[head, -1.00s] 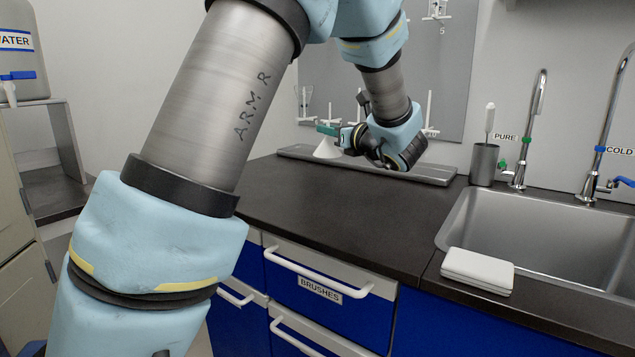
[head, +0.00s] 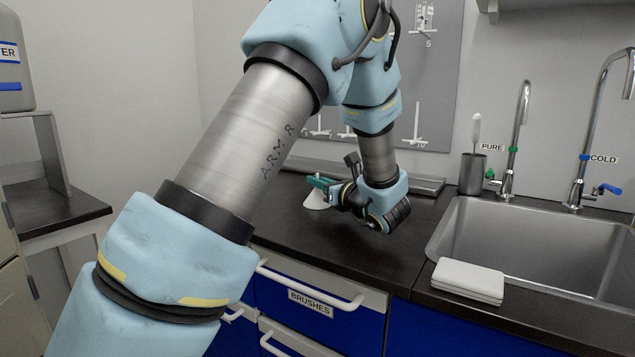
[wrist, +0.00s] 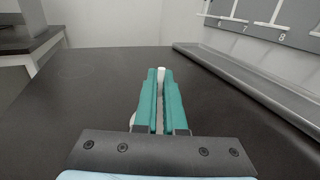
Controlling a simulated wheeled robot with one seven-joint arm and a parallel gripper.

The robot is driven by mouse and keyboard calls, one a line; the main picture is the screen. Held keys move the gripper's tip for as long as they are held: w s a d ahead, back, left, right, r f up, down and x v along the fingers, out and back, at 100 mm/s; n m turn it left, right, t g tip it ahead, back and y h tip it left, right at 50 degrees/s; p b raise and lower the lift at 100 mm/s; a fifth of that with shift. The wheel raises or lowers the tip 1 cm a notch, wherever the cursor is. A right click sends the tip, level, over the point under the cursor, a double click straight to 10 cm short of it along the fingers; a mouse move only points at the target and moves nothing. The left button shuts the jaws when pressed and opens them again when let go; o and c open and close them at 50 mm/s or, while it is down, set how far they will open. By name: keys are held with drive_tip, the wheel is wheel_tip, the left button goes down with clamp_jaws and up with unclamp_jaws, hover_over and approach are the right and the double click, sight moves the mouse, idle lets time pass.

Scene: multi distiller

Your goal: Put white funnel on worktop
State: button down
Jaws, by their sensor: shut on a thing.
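The white funnel (head: 316,200) is a small white cone, wide end down, just above or touching the dark worktop (head: 340,246). The head view does not show clearly whether its rim touches. My gripper (head: 318,183), with green fingers, is shut on the funnel's narrow stem. In the wrist view the green fingers (wrist: 160,100) are close together, with the white stem showing between and beyond their tips and a bit of white at their left. The fingers and my arm hide part of the funnel.
A grey drip ledge (head: 420,184) runs along the back wall under a pegboard (head: 440,70). To the right are a brush holder (head: 472,174), a sink (head: 540,240) and a folded white cloth (head: 468,279). The worktop around the funnel is clear.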

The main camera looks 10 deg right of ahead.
drive_tip(key=shift+f, duration=0.15)
drive_tip(key=c, duration=1)
unclamp_jaws()
drive_tip(key=v, duration=1.2)
drive_tip(key=shift+b, duration=0.3)
drive_tip(key=shift+s+a, duration=0.1)
drive_tip(key=shift+s, duration=0.05)
